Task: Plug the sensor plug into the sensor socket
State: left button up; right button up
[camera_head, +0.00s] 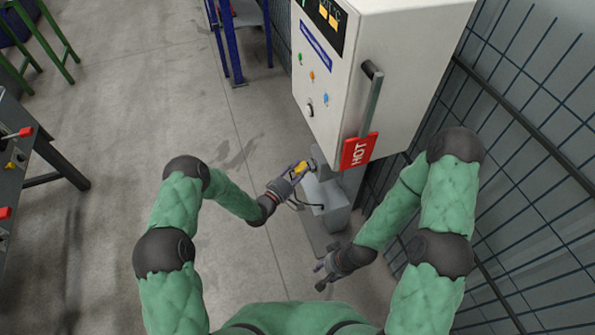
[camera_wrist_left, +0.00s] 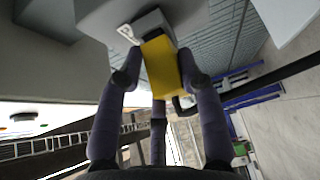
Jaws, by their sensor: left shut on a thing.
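The yellow sensor plug (camera_head: 300,168) is held in my left gripper (camera_head: 297,172), just under the lower edge of the white cabinet. In the left wrist view the plug (camera_wrist_left: 161,66) sits between the fingers of the left gripper (camera_wrist_left: 160,72), which is shut on it. The plug's far end is at a pale grey socket housing (camera_wrist_left: 148,24) marked with a "P". I cannot tell whether it is inside the socket or only against it. A dark cable hangs below the plug. My right gripper (camera_head: 322,276) is low, empty, with its fingers apart.
The white cabinet (camera_head: 376,60) with a handle and a red "HOT" tag (camera_head: 359,151) stands above the plug. A grey box (camera_head: 328,204) is below it. Wire fencing (camera_head: 520,150) runs along the right. Open floor (camera_head: 130,110) lies left.

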pick_arm(q)
jog(key=shift+d, duration=0.35)
jog(key=o, duration=1.2)
jog(key=shift+w, duration=0.1)
jog(key=shift+o, duration=0.2)
jog(key=v, duration=1.2)
jog(key=shift+f, duration=0.1)
